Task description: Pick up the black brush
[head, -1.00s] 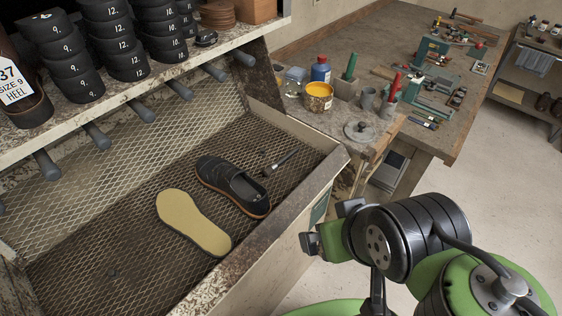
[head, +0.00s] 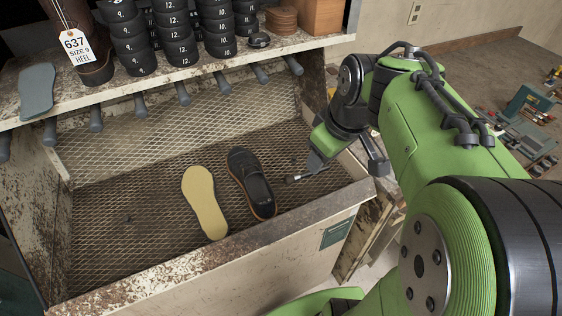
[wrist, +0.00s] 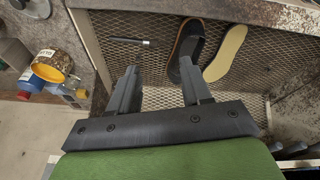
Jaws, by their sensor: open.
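The black brush (wrist: 131,41) lies on the mesh floor of the bin in the wrist view, up and left beyond my fingertips. In the head view only a short part of the brush (head: 296,178) shows; my arm hides the rest. My gripper (wrist: 159,68) is open and empty, its two dark fingers spread apart. In the head view my gripper (head: 316,160) is over the right part of the bin, beside the brush. I cannot tell its exact height above the mesh.
A dark shoe (head: 252,183) and a tan sole (head: 205,203) lie on the mesh left of the brush. The bin's front wall (head: 190,267) and an overhead shelf (head: 190,68) with pegs bound the space.

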